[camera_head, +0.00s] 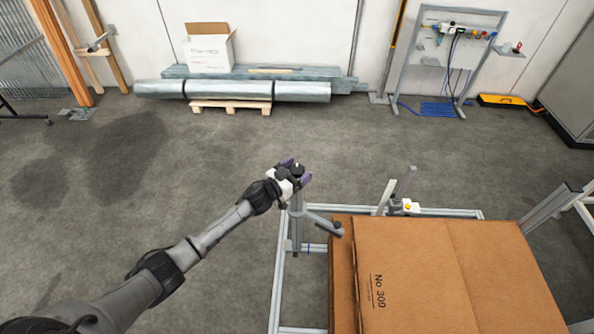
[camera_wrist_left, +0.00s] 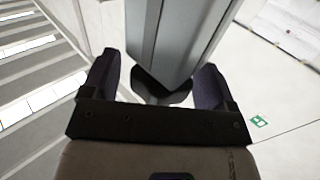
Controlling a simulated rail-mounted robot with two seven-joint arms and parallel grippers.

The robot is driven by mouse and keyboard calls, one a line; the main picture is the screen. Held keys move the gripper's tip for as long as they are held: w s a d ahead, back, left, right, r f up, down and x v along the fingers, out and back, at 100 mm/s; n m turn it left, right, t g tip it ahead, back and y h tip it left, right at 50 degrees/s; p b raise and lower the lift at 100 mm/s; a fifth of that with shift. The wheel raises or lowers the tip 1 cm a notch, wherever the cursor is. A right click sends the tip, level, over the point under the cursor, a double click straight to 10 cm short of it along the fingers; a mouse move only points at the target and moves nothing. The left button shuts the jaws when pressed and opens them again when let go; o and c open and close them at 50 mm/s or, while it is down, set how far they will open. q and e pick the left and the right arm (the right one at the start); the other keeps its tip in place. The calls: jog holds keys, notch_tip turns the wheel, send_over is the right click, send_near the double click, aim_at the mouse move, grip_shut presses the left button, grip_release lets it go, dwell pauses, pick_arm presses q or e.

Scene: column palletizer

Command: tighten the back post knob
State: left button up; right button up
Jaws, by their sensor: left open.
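A grey upright post (camera_head: 297,222) stands at the left side of the metal frame, with a dark knob (camera_head: 299,169) at its upper end. My left gripper (camera_head: 298,177) is at this upper end, its purple-tipped fingers apart on either side of the knob. In the left wrist view, the grey post (camera_wrist_left: 180,38) runs up between the two fingers and a dark knob (camera_wrist_left: 163,96) lies between them. The open left gripper (camera_wrist_left: 160,90) shows a gap beside the knob; contact cannot be told. A second dark knob (camera_head: 337,229) ends a short side arm. My right gripper is out of view.
Stacked brown cardboard (camera_head: 455,270) lies right of the post, inside the metal frame (camera_head: 277,285). A white device with an orange button (camera_head: 406,206) sits behind it. The floor left of the frame is clear.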

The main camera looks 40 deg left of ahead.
pick_arm(q)
jog(key=shift+c, duration=0.4)
jog(key=c, duration=0.8)
jog(key=shift+c, duration=0.2)
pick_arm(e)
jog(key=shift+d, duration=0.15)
